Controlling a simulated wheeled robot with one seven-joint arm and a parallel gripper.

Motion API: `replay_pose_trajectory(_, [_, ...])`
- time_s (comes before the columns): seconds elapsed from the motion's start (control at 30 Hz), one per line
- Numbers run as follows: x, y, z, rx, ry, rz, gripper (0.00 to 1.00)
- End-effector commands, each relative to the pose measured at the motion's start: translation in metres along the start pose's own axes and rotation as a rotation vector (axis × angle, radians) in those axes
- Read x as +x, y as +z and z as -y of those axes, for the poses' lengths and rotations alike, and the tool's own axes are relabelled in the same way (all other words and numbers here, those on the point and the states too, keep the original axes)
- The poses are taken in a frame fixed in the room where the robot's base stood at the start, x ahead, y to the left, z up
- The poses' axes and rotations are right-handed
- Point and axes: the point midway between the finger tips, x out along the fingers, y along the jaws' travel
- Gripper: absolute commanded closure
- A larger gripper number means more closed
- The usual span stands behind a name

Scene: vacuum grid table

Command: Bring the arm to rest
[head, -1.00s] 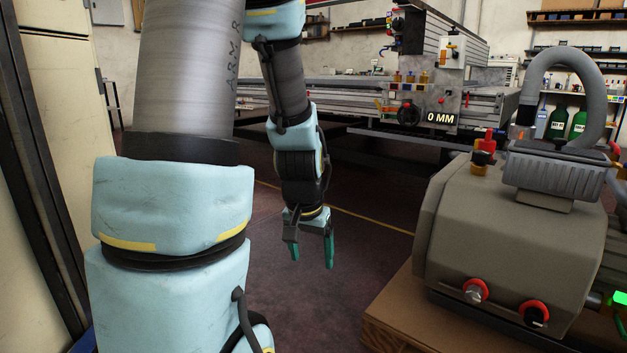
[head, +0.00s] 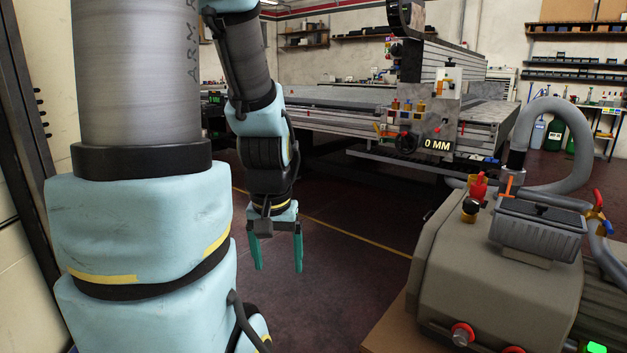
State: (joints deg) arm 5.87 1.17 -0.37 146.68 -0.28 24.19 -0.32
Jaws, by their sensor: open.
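My gripper (head: 278,262) hangs from my arm and points down over the dark floor, left of the picture's middle. Its two green fingers are apart, with nothing between them. My light blue and grey arm fills much of the left side and hides part of the room behind it. The gripper touches nothing that I can see.
A grey-beige pump (head: 490,275) with a thick grey hose (head: 575,150) stands at the lower right. A pale wall or cabinet lies at far left. Floor (head: 335,285) between gripper and pump is clear.

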Motion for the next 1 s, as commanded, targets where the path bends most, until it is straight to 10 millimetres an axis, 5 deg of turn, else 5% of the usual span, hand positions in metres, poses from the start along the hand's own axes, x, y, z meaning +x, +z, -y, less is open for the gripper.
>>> replay_pose_trajectory(0.03, [-0.034, -0.005, 0.000, 0.000, 0.000, 0.000, 0.19])
replay_pose_trajectory(0.5, [-0.175, -0.025, -0.001, 0.000, 0.000, 0.000, 0.19])
replay_pose_trajectory(0.7, [-0.202, -0.028, -0.001, 0.001, 0.000, 0.000, 0.19])
replay_pose_trajectory(1.0, [-0.203, -0.029, -0.001, 0.000, 0.000, 0.000, 0.19])
